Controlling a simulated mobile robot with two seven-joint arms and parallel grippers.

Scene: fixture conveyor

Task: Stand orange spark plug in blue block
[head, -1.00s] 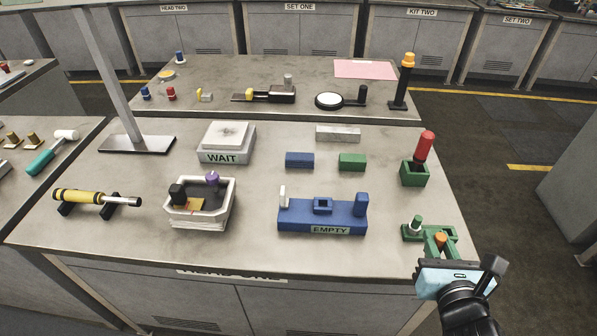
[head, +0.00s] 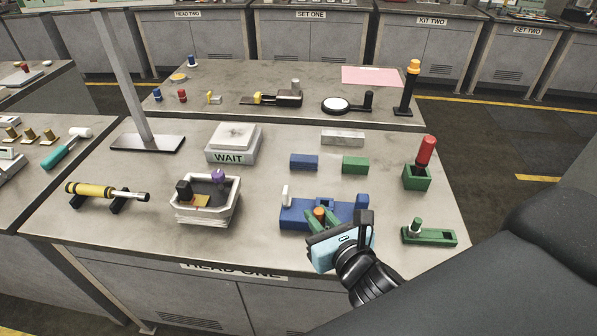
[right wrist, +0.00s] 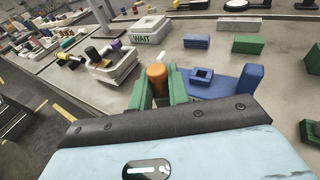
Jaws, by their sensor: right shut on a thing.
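The orange spark plug (head: 319,214) is between the fingers of my right gripper (head: 320,219), which is shut on it. In the right wrist view the plug's orange top (right wrist: 157,77) shows between the green fingers (right wrist: 158,88); its lower end is hidden. The blue block (head: 292,214) stands at the front of the bench, with a raised square socket in its middle, a post at each end and a white plug in the left post. My gripper is in front of the block and covers its label. The block's socket (right wrist: 202,75) shows empty, right of the plug. My left gripper is not in view.
A green holder (head: 440,238) with a green-and-white plug in one place is to the right. A white bin (head: 206,214) with parts stands left. Blue (head: 304,162) and green (head: 355,165) bricks lie behind the block. A green box (head: 417,183) holds a red-handled tool.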

